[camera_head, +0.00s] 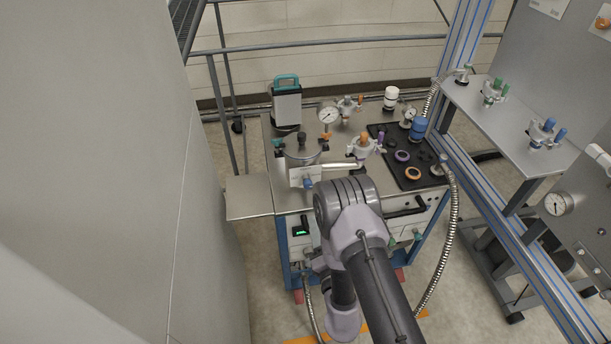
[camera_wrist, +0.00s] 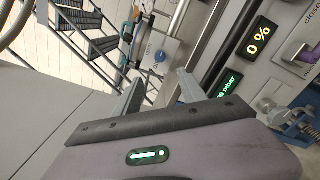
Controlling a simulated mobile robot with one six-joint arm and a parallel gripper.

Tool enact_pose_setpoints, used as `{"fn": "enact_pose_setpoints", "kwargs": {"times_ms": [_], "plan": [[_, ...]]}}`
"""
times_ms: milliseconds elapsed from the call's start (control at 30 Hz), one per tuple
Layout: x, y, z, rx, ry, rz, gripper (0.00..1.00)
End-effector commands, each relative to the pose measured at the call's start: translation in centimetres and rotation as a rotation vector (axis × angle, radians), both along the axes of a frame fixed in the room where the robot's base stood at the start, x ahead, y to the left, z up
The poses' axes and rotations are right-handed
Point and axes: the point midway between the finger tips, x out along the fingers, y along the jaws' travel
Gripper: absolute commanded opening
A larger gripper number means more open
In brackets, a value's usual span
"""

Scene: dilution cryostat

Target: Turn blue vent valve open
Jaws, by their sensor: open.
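A small round blue knob (camera_wrist: 160,56) sits on a pale plate in the wrist view; a blue knob (camera_head: 308,182) also shows on a pale block at the cart's front edge in the head view. I take it for the blue vent valve. My gripper (camera_wrist: 157,92) is open and empty. In the wrist view the knob lies beyond the fingertips, in line with the gap between them and apart from both. Which way the valve is turned is too small to tell. In the head view my arm hides much of the cart's front.
The cart top (camera_head: 335,128) holds gauges, valves and a black mat (camera_head: 428,178). Other blue-handled valves (camera_head: 543,128) stand on the right shelf (camera_head: 510,125). A pale wall stands left.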

Motion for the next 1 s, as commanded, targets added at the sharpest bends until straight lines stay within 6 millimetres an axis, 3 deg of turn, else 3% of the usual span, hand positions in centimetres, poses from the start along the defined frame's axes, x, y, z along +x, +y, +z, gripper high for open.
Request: {"fn": "enact_pose_setpoints", "kwargs": {"times_ms": [300,500,700,967,1000], "plan": [[8.9,2.6,-0.2,0.003,-0.003,0.001,0.49],[13.5,3.9,-0.2,0.004,0.0,0.001,0.49],[15.3,4.4,-0.1,0.002,0.003,0.001,0.49],[15.5,4.5,0.0,0.002,0.004,0.001,0.49],[15.5,4.5,0.0,0.002,0.004,0.001,0.41]]}}
